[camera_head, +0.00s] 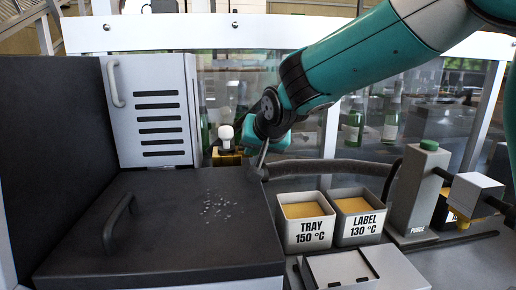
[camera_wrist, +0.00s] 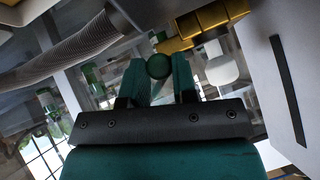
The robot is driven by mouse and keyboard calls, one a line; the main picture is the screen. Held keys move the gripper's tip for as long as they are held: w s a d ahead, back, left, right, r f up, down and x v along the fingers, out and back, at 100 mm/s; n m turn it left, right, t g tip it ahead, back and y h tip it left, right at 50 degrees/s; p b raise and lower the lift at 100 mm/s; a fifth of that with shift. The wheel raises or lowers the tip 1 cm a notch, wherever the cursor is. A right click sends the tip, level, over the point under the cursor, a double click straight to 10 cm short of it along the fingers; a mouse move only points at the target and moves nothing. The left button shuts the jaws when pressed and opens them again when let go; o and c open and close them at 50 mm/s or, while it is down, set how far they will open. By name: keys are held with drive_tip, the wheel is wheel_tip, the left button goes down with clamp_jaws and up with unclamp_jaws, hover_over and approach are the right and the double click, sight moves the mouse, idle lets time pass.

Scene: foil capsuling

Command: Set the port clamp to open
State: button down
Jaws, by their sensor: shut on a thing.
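My gripper (camera_head: 256,138) is at the back of the dark worktop, behind its right rear corner. In the wrist view my gripper (camera_wrist: 158,74) has its two teal fingers closed around a round dark-green knob (camera_wrist: 158,66). In the head view a grey lever (camera_head: 263,154) shows below the fingers, beside the end of the dark hose. It appears to be the port clamp's handle, topped by that knob. My fingers hide the knob in the head view. I cannot tell whether the clamp stands open or closed.
A white knob (camera_head: 225,133) on a yellow block stands just left of my gripper. A dark hose (camera_head: 330,166) runs right, behind the TRAY bin (camera_head: 305,238) and LABEL bin (camera_head: 358,231). A grey post with a green button (camera_head: 429,145) stands further right. A vented white cabinet (camera_head: 157,112) is at left.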

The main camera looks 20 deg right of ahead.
drive_tip(key=shift+d, duration=0.2)
drive_tip(key=c, duration=0.9)
unclamp_jaws()
drive_tip(key=shift+d, duration=0.15)
drive_tip(key=b+v, duration=0.1)
drive_tip(key=v, duration=1.6)
drive_tip(key=shift+s+r, duration=0.15)
drive_tip(key=shift+s, duration=0.05)
